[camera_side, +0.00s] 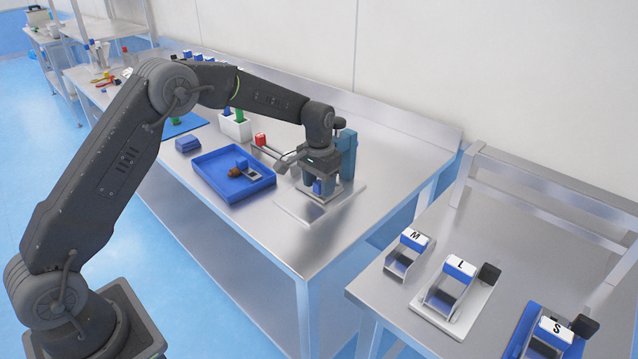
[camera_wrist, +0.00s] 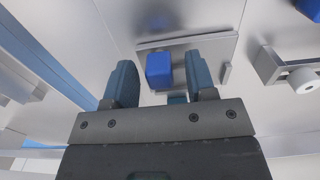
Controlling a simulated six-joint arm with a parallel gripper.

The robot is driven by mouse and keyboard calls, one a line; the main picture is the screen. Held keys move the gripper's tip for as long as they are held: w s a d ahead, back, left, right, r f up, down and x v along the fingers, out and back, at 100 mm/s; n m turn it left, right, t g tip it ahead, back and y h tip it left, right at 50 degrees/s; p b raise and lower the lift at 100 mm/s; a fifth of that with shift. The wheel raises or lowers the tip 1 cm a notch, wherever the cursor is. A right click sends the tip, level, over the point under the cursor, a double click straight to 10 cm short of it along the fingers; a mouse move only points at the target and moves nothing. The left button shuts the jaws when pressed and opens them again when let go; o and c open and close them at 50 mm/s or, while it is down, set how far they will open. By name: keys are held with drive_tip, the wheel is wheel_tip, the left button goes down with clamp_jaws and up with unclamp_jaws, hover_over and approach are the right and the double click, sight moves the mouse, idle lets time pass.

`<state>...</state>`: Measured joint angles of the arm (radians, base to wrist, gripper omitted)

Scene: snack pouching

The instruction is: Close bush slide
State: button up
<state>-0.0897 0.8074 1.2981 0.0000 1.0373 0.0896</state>
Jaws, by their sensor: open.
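A metal fixture stands on the steel table, with a flat base plate (camera_side: 292,205). A small blue block (camera_side: 318,187) on it is probably the handle of the bush slide. The block also shows in the wrist view (camera_wrist: 159,70), between the two blue-grey fingers and a little ahead of them. My gripper (camera_side: 312,184) is at the fixture, pointing down, fingers apart on either side of the block. I cannot tell whether the fingers touch it. The arm and fingers hide much of the slide, so its position is not clear.
A blue tray (camera_side: 207,163) with small parts stands left of the fixture. A red-topped item (camera_side: 260,140) and a white holder (camera_side: 235,127) stand behind. A blue-grey upright (camera_side: 346,155) rises close beside my gripper. Fixtures marked M, L (camera_side: 459,268) and S are on the right table.

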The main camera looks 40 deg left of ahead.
wheel_tip(320, 180, up, 14)
drive_tip(key=shift+f, duration=0.15)
drive_tip(key=shift+c, duration=0.4)
